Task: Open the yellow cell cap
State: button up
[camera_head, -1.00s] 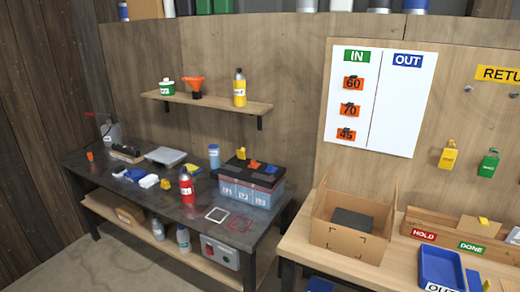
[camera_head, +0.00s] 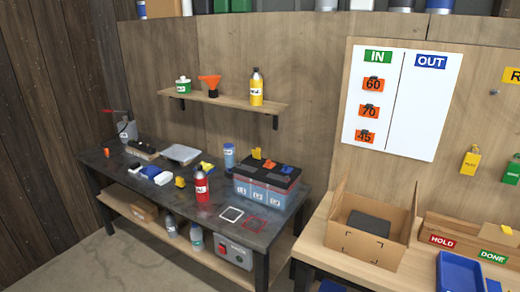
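The yellow cell cap (camera_head: 256,153) is on the black top of a blue-grey battery (camera_head: 262,195), at its left end. An orange cap (camera_head: 269,165) and a blue cap (camera_head: 287,170) are beside it on the same top. The battery stands at the right end of the dark workbench (camera_head: 150,181). The yellow cap appears raised, but it is too small to tell whether it is open or shut. My gripper is not in view.
A shelf (camera_head: 222,104) hangs above. An open cardboard box (camera_head: 369,233) stands on the wooden bench at right. Bare floor (camera_head: 90,262) lies front left.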

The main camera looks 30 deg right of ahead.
aim_at(256, 154)
jog(key=u, duration=0.05)
jog(key=i, duration=1)
jog(key=z, duration=0.05)
